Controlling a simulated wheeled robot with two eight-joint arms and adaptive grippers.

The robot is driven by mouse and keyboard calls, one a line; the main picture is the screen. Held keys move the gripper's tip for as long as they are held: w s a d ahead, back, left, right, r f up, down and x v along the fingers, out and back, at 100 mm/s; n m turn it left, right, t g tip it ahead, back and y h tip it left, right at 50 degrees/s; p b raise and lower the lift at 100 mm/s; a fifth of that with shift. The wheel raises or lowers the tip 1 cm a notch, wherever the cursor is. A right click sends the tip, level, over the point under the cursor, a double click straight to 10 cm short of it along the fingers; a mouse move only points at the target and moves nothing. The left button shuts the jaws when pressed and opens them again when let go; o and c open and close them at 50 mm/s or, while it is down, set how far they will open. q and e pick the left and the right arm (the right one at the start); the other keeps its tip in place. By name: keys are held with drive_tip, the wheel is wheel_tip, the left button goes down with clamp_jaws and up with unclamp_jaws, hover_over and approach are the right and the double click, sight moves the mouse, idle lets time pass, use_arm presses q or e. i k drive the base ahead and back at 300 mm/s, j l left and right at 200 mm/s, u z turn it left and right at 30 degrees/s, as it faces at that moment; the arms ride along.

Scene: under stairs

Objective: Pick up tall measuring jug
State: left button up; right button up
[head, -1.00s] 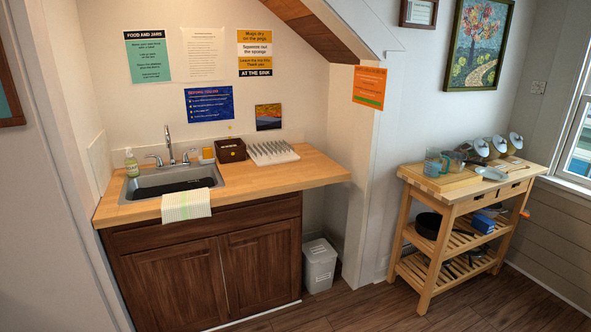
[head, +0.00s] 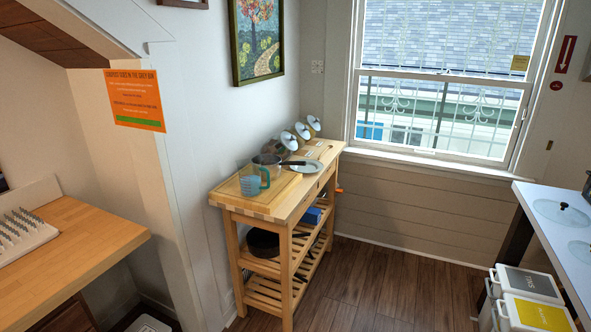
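A tall measuring jug (head: 252,182), clear with a teal tint and a handle on its right side, stands upright near the front left end of the wooden kitchen cart (head: 234,202). It is close to a clear pot or bowl with a dark handle behind it. Neither of my grippers shows in the head view.
A white plate (head: 302,167) and several tilted jars (head: 301,131) are on the cart top. A black pan (head: 263,243) sits on its shelf. A wooden counter (head: 95,232) is at left, bins (head: 524,300) and a white counter (head: 549,211) at right. The wood floor (head: 385,285) between is clear.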

sight(250, 171)
drive_tip(key=i+l, duration=0.1)
drive_tip(key=i, duration=0.4)
drive_tip(key=i+l+z, duration=0.1)
drive_tip(key=i, duration=0.4)
